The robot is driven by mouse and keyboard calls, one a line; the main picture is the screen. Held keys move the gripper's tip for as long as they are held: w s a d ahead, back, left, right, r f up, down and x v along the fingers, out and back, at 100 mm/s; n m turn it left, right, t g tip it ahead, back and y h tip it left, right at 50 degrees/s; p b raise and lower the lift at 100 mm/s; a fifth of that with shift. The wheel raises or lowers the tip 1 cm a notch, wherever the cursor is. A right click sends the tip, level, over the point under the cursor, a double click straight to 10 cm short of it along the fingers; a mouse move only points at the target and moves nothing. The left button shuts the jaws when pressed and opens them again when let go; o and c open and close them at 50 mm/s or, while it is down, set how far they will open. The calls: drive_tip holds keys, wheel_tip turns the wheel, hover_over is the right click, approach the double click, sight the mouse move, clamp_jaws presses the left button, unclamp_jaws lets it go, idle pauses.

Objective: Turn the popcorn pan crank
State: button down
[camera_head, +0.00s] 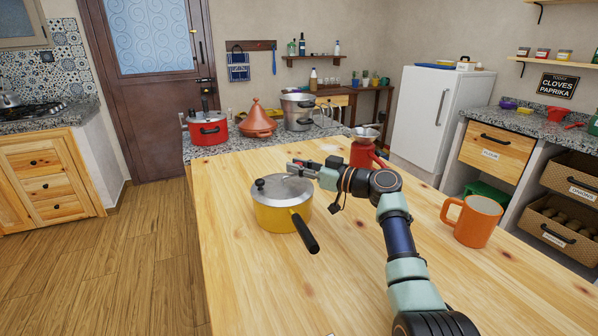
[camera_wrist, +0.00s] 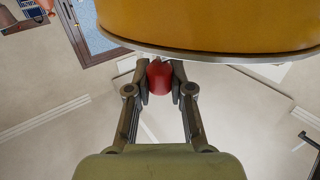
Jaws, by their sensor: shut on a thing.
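The yellow popcorn pan (camera_head: 281,217) stands on the wooden table, with a metal lid (camera_head: 287,187), a dark knob (camera_head: 260,184) at the lid's left and a long black handle pointing toward the front right. My gripper (camera_head: 294,164) is low at the lid's back edge, with its fingers pointing left. In the wrist view, which looks upside down, the pan (camera_wrist: 210,22) fills the top. There my fingers are shut on a small red knob (camera_wrist: 160,78), which looks like the crank's grip. The crank's arm is not clearly visible.
An orange mug (camera_head: 478,221) stands to the right of my arm. A red container (camera_head: 362,154) is just behind my wrist. A red pot (camera_head: 207,132), a clay tagine (camera_head: 257,122) and a steel pot (camera_head: 298,112) stand on the stone counter. The table's left and front are clear.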

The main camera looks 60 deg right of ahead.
sight(298, 163)
drive_tip(key=c, duration=1)
unclamp_jaws()
drive_tip(key=shift+a, duration=0.1)
wheel_tip(298, 163, up, 10)
